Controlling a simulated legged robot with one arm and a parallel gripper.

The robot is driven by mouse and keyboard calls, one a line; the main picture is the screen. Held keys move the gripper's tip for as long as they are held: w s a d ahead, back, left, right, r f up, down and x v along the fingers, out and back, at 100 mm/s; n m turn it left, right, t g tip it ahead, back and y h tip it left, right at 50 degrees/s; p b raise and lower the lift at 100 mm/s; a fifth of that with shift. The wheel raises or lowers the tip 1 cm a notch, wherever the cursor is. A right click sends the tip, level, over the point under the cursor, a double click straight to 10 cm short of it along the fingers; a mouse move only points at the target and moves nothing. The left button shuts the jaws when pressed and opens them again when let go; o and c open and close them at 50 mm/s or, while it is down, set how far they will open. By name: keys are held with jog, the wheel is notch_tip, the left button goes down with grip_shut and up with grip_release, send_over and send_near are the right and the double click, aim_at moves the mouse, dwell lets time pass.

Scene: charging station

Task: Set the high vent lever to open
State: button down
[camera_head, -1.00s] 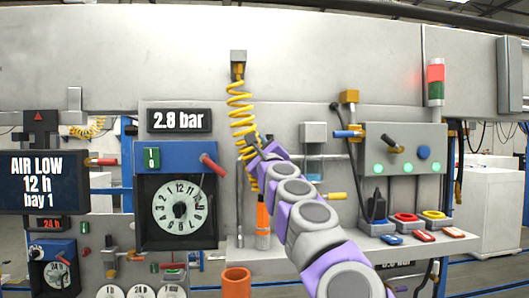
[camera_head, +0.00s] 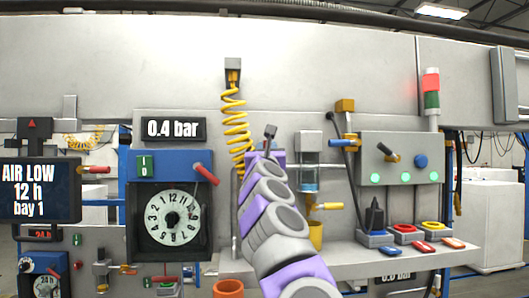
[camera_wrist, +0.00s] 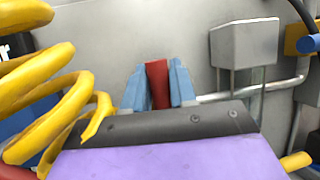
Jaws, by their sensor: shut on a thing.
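In the wrist view, my gripper (camera_wrist: 158,72) is shut on a red lever (camera_wrist: 158,86), held between its two blue fingers against the grey wall panel. The lever stands roughly upright in that picture. In the head view, my purple and grey arm hides the fingers and the red lever, so its position label cannot be read. The pressure display (camera_head: 174,129) shows 0.4 bar.
A coiled yellow hose (camera_head: 235,125) hangs close to the left of my arm, and shows near my gripper in the wrist view (camera_wrist: 50,85). A grey-capped filter (camera_head: 309,147) is to the right, above a yellow-tipped handle (camera_head: 328,206). A shelf (camera_head: 400,252) juts out below.

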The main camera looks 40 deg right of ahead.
jog(key=shift+d+f+m, duration=0.15)
jog(key=shift+m, duration=0.15)
jog(key=c, duration=1)
grip_release()
jog(key=shift+w, duration=0.15)
jog(key=shift+s, duration=0.2)
jog(key=shift+s+a+f+b, duration=0.2)
jog(key=shift+a+f+b, duration=0.05)
jog(key=shift+b, duration=0.3)
jog(key=b+v, duration=0.6)
jog(key=v, duration=1)
jog(key=shift+a+r, duration=0.15)
jog(key=shift+a, duration=0.05)
